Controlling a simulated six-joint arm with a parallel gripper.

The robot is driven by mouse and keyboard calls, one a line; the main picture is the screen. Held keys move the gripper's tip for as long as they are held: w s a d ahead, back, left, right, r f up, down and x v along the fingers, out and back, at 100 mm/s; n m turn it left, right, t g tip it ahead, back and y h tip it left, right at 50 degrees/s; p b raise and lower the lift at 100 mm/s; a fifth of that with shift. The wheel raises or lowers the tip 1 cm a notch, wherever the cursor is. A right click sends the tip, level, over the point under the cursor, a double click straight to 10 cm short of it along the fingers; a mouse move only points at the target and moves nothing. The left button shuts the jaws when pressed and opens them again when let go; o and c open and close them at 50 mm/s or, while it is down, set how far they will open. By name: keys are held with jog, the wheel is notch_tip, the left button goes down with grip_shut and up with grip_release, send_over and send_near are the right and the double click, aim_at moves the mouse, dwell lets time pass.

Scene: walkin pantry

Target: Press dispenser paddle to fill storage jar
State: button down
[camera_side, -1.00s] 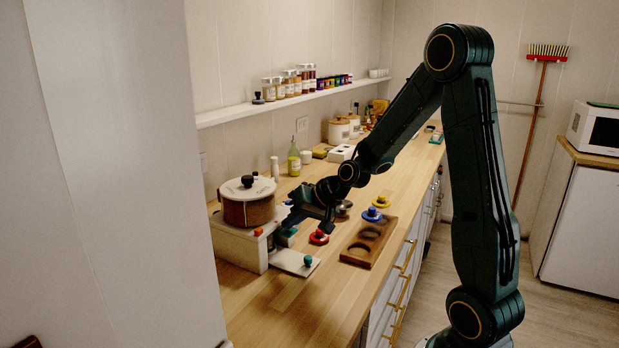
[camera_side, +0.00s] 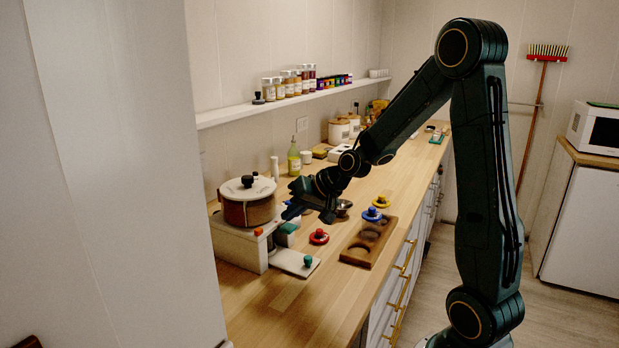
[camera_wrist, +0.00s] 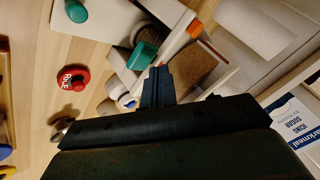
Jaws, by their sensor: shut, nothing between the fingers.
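The dispenser has a brown drum with a white lid (camera_side: 248,188) on a white base (camera_side: 232,240). A teal block (camera_side: 286,229), apparently the paddle, sits at its front right; it also shows in the wrist view (camera_wrist: 143,55). A white plate with a teal knob (camera_side: 308,261) juts out in front; the knob is at the top of the wrist view (camera_wrist: 76,12). My gripper (camera_side: 290,211) is shut and empty, above and behind the teal block and apart from it. Its closed fingers show in the wrist view (camera_wrist: 157,76). I cannot clearly make out a storage jar.
A red lid (camera_side: 319,237), marked RICE in the wrist view (camera_wrist: 66,78), lies right of the dispenser. A wooden tray with round hollows (camera_side: 357,256) and blue and yellow knobbed lids (camera_side: 372,215) are farther right. A green bottle (camera_side: 294,160) stands behind. The front counter is clear.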

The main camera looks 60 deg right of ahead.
aim_at(292, 229)
jog(key=shift+r, duration=0.1)
jog(key=shift+r, duration=2.4)
jog(key=shift+s+a+r, duration=0.1)
jog(key=shift+s+a, duration=0.05)
jog(key=shift+a, duration=0.1)
jog(key=s+a+r+n+g, duration=0.1)
jog(key=s+a, duration=0.3)
jog(key=s, duration=0.4)
jog(key=s+a+r+n+g, duration=0.1)
jog(key=s+a+n, duration=0.3)
jog(key=s, duration=0.3)
jog(key=s+a+r+n+g+h, duration=0.1)
jog(key=s+a+r+n, duration=0.1)
jog(key=s+a, duration=0.3)
jog(key=s, duration=0.3)
jog(key=shift+s+a+n+g, duration=0.25)
jog(key=shift+s+n+g, duration=0.05)
jog(key=shift+s+n, duration=0.1)
